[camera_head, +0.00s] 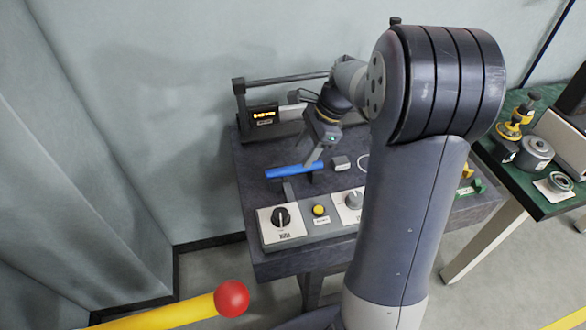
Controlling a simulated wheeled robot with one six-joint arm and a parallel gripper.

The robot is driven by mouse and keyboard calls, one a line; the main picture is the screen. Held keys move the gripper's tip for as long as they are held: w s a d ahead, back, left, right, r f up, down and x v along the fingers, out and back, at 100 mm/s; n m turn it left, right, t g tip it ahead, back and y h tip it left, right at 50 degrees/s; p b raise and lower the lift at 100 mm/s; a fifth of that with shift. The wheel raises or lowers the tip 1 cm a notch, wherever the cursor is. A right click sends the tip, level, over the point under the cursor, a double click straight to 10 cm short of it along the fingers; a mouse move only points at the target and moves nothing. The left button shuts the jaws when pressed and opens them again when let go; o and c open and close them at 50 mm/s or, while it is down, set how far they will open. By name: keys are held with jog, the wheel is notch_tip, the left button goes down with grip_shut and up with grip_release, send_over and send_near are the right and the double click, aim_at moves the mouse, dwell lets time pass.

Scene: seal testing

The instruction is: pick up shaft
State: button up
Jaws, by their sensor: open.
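The shaft looks like a blue rod (288,171) lying across the dark table (254,213), above a small dark support. My gripper (313,161) points down at the right part of the blue rod. Its fingers are small in this view; they are open, and I cannot tell whether they touch the rod or stand around it. My large arm links cover the right part of the table.
A control panel (290,236) with knobs and a yellow button (319,210) lies at the table's front. A machine with a lit display (264,115) stands behind the rod. A green bench (520,188) is at right. A red-tipped yellow bar (190,309) is in the foreground.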

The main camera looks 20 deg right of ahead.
aim_at(297, 166)
jog(key=shift+x, duration=2.75)
jog(key=shift+d+f, duration=0.1)
jog(key=shift+c, duration=0.4)
grip_shut()
